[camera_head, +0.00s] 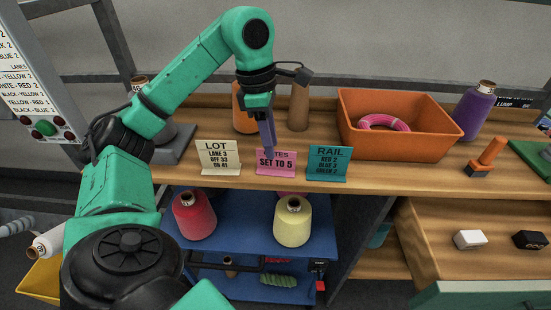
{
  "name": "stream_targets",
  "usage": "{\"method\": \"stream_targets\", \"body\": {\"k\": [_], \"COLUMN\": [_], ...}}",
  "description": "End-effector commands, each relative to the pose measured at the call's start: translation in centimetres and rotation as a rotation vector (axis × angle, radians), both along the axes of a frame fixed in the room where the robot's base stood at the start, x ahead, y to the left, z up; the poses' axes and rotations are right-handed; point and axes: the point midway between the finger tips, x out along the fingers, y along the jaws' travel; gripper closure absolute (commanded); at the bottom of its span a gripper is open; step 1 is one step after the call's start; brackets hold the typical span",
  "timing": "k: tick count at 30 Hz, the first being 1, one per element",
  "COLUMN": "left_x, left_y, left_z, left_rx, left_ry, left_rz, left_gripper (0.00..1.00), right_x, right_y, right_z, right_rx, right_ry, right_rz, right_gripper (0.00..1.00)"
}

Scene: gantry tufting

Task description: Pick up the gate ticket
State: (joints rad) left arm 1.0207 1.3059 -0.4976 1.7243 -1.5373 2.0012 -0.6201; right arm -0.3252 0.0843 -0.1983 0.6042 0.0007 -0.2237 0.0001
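The gate ticket (282,168) is a pink folded card reading "…TES SET TO 5". It stands on the wooden shelf between a cream LOT card (219,158) and a teal RAIL card (328,163). My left gripper (269,153) points down at the ticket's top edge, and its fingers cover the first letters. The fingers overlap in this view, so I cannot tell whether they are apart or closed, or whether they touch the card. My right gripper is not in view.
An orange bin (392,140) with a pink ring stands right of the cards. Orange and brown cones (299,106) stand behind. Red (194,215) and yellow (293,222) yarn cones sit on a blue cart below. An open drawer (480,265) at lower right holds white and black blocks.

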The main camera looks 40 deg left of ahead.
Motion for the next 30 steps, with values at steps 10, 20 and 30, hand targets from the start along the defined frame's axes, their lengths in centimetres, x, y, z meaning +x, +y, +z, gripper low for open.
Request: {"method": "stream_targets", "body": {"k": [10,20,30], "left_x": [0.7,0.7,0.7], "left_y": [-0.6,-0.6,-0.6], "left_z": [-4.6,-4.7,-5.1], "left_rx": [0.000,0.000,-0.001], "left_ry": [0.001,0.001,-0.001], "left_rz": [-0.001,-0.001,-0.001], "left_gripper": [0.60,0.60,0.60], "right_x": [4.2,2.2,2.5], "right_y": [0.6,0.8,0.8], "right_z": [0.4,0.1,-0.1], "right_rx": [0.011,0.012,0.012], "right_ry": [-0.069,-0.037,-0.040], "right_rz": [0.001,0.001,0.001], "right_gripper": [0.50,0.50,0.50]}}
